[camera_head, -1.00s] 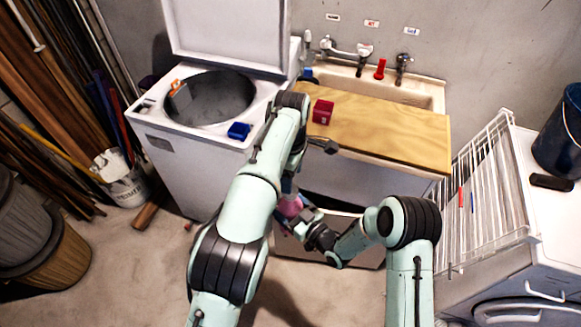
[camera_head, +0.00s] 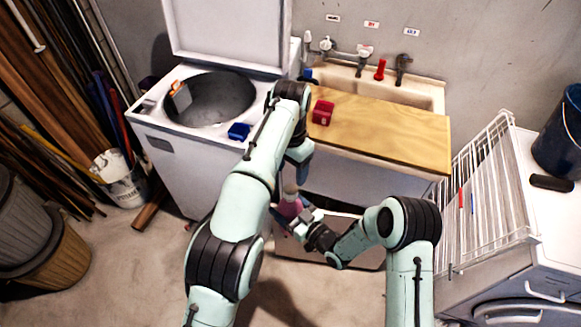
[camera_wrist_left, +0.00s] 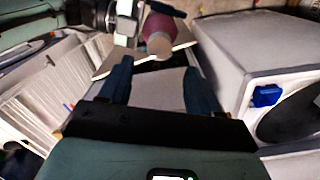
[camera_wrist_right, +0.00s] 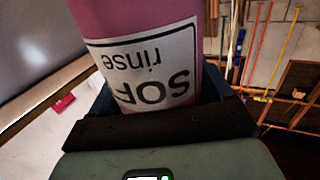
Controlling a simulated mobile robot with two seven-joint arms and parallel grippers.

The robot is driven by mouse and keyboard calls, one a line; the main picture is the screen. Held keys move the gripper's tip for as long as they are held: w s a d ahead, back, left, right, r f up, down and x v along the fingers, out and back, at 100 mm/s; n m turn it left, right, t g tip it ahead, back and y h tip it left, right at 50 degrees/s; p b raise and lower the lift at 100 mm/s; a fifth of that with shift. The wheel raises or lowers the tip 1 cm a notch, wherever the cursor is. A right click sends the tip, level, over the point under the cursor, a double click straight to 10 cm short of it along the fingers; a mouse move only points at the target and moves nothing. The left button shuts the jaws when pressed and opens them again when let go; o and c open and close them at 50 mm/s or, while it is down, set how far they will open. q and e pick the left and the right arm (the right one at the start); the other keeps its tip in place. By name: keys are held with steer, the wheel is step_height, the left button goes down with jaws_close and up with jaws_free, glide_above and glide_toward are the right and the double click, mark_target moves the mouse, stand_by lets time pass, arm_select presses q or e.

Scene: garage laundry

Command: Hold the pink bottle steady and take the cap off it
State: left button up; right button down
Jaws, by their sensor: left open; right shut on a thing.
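The pink bottle (camera_head: 288,209) is held in front of the sink cabinet. My right gripper (camera_head: 304,222) is shut on its body. In the right wrist view the bottle (camera_wrist_right: 135,18) fills the jaws, its white label upside down. The pale cap (camera_head: 290,188) is on top of the bottle. The cap (camera_wrist_left: 159,45) also shows in the left wrist view, facing the camera beyond the fingertips. My left gripper (camera_head: 298,172) points down just above the cap. It is open and empty, and its fingers (camera_wrist_left: 157,70) are apart, not touching the cap.
The open washer (camera_head: 180,150) stands left with a blue box (camera_head: 239,131) on its edge. A wooden board (camera_head: 385,130) with a red box (camera_head: 322,112) covers part of the sink. A white wire rack (camera_head: 480,200) stands right. Open floor lies in front.

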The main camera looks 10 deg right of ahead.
mark_target(290, 189)
arm_select(q)
steer(key=shift+f, duration=0.5)
step_height(290, 189, down, 7)
steer(key=c, duration=1.1)
steer(key=shift+n, duration=1.6)
steer(key=shift+r, duration=0.15)
steer(key=shift+r, duration=1)
